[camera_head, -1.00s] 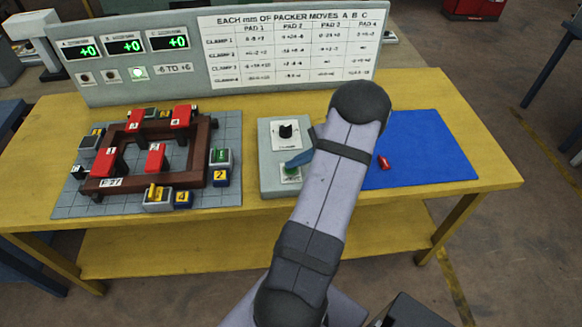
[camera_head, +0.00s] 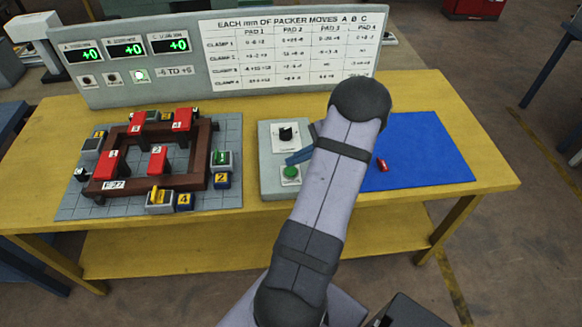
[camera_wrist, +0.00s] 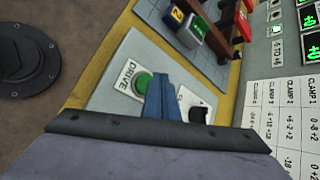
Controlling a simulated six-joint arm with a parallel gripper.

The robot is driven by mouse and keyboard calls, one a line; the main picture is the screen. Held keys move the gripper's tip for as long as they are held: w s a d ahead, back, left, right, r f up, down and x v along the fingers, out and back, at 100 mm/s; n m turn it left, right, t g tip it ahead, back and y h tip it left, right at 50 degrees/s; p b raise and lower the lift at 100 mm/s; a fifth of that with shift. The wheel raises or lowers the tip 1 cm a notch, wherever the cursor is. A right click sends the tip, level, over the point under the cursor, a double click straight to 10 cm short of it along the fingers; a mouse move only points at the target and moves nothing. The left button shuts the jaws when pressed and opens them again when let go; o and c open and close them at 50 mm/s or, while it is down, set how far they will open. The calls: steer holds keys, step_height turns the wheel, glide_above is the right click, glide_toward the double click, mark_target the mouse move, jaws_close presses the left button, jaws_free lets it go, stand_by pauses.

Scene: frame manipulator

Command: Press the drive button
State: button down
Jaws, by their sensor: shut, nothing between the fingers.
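The green drive button (camera_head: 290,172) sits on the grey control box (camera_head: 270,188), on its front plate. In the wrist view the drive button (camera_wrist: 143,82) shows beside the word DRIVE. My gripper (camera_head: 291,160) is shut, with its blue fingers empty. In the head view the fingertips are just behind and above the button, which is in clear view. In the wrist view my gripper (camera_wrist: 160,80) covers the button's right edge; a small gap or contact cannot be told. A black selector knob (camera_head: 286,132) is behind the button on the same box.
A brown frame (camera_head: 204,160) with red clamps and numbered blocks stands on a grey grid plate at left. A display panel (camera_head: 140,93) reads +0 on three screens, with one lamp lit. A blue mat (camera_head: 430,150) with a small red piece (camera_head: 382,165) lies right.

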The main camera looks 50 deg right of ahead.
mark_target(295, 171)
steer(key=shift+r+p, duration=1.05)
steer(key=shift+r, duration=0.85)
steer(key=w+a+r+n+g, duration=0.1)
steer(key=w+a+n+g, duration=0.2)
steer(key=a, duration=0.7)
steer(key=w+a+r+n+g, duration=0.1)
steer(key=a+r+n+g, duration=0.3)
steer(key=a, duration=0.6)
steer(key=s+a+n+h, duration=0.2)
steer(key=s+a+n, duration=0.3)
steer(key=a+n, duration=0.2)
steer(key=s+a+f+n+g+h, duration=0.1)
steer(key=s+a+n+h, duration=0.1)
steer(key=s+a+n, duration=0.2)
steer(key=shift+s+a+n, duration=0.4)
steer(key=shift+a+n, duration=1.4)
steer(key=shift+a, duration=0.85)
